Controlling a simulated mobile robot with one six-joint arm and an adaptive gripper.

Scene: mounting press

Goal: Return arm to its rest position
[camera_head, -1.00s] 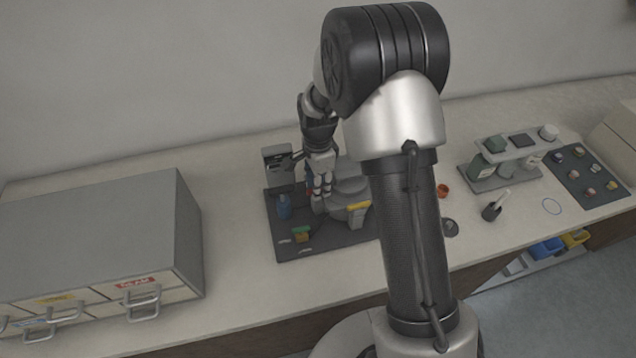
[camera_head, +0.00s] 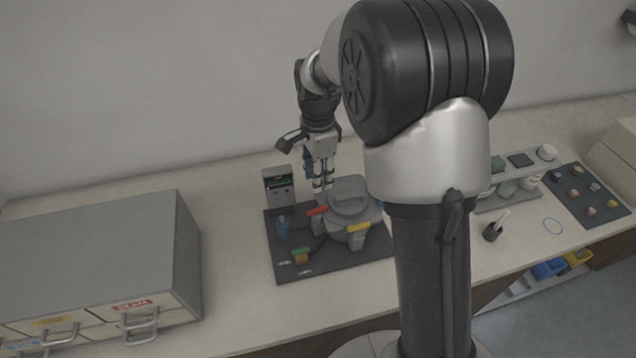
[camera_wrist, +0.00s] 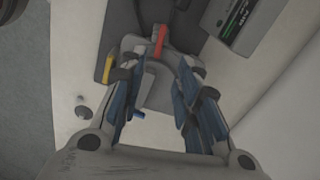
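My gripper (camera_head: 322,182) points down above the back of the grey mounting press (camera_head: 348,200) in the head view. In the wrist view my gripper (camera_wrist: 160,88) has its fingers spread apart, with nothing seen between them. The press shows beyond the fingertips, with a red handle (camera_wrist: 159,40) and a yellow handle (camera_wrist: 108,68). The same red handle (camera_head: 317,210) and yellow handle (camera_head: 358,227) show in the head view. My arm hides the area right of the press.
The press stands on a dark mat (camera_head: 287,270) beside a grey control box (camera_head: 278,188), a blue item (camera_head: 283,229) and a green-and-yellow item (camera_head: 301,255). A drawer cabinet (camera_head: 110,250) is at left. A rack (camera_head: 515,175) and dark tray (camera_head: 588,198) are at right.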

